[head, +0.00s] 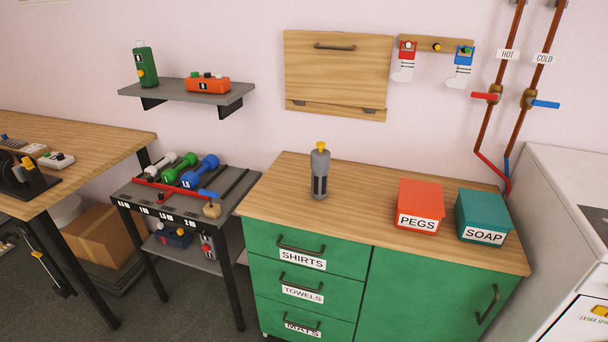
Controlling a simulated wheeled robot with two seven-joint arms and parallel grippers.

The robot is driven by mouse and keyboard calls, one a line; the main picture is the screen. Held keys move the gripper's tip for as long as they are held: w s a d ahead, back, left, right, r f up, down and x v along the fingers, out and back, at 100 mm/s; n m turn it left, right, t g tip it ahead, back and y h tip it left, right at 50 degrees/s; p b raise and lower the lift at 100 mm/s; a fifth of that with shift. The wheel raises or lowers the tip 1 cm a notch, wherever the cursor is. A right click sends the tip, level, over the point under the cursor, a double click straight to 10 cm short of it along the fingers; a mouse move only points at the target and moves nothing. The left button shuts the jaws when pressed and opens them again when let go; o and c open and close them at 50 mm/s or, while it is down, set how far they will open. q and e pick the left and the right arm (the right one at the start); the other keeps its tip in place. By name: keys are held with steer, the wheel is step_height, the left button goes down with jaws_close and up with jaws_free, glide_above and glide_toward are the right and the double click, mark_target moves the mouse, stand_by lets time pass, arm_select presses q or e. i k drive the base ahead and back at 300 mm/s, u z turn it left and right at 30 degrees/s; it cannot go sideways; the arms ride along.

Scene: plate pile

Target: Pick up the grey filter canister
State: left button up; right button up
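A grey canister (320,176) with a dark panel on its front and a yellow top stands upright on the wooden top of the green cabinet (272,203), left of the middle of that top. Nothing touches it. Neither of my grippers shows in the head view.
A red PEGS box (420,206) and a teal SOAP box (482,215) stand right of the canister. A dumbbell rack (235,196) stands left of the cabinet. A folded wooden wall panel (337,70) hangs behind. The cabinet top around the canister is clear.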

mark_target(319, 162)
steer(key=u, duration=0.6)
steer(key=i, duration=0.75)
steer(key=u, duration=0.3)
